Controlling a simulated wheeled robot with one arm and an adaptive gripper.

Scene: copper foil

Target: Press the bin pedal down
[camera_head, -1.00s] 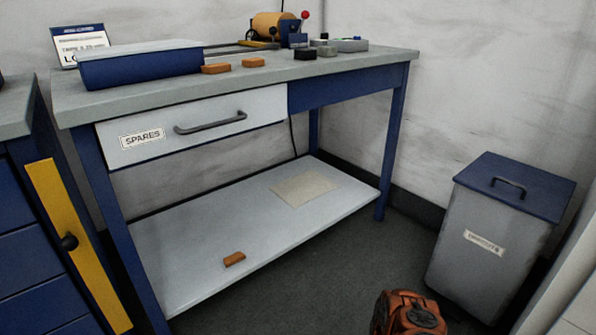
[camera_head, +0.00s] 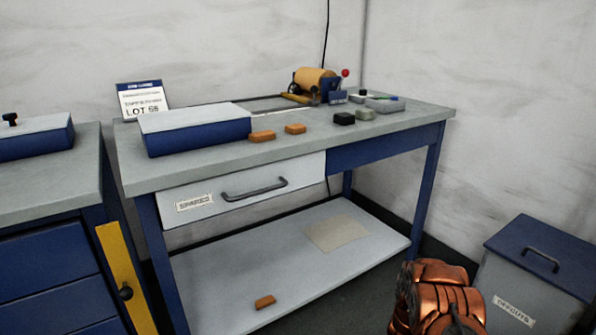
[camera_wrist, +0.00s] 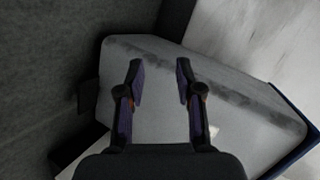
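The bin is a grey box with a blue handled lid, labelled OFFCUTS, at the lower right of the head view (camera_head: 517,287). My copper-coloured arm partly covers its left side there, and its base is out of frame. In the wrist view the grey bin body (camera_wrist: 240,85) fills the middle, lying sideways, with the blue lid edge at the right. A small dark block at its floor end, on the left, looks like the pedal (camera_wrist: 88,95). My gripper (camera_wrist: 160,68) is open and empty, its fingers in front of the bin body. I cannot tell the gap to the pedal.
A workbench (camera_head: 385,128) with a SPARES drawer (camera_head: 300,172) and a lower shelf (camera_head: 215,280) stands left of the bin. A blue drawer cabinet (camera_head: 45,260) is at the far left. Dark floor (camera_wrist: 45,60) lies beside the bin's base, and a pale wall (camera_wrist: 270,35) rises nearby.

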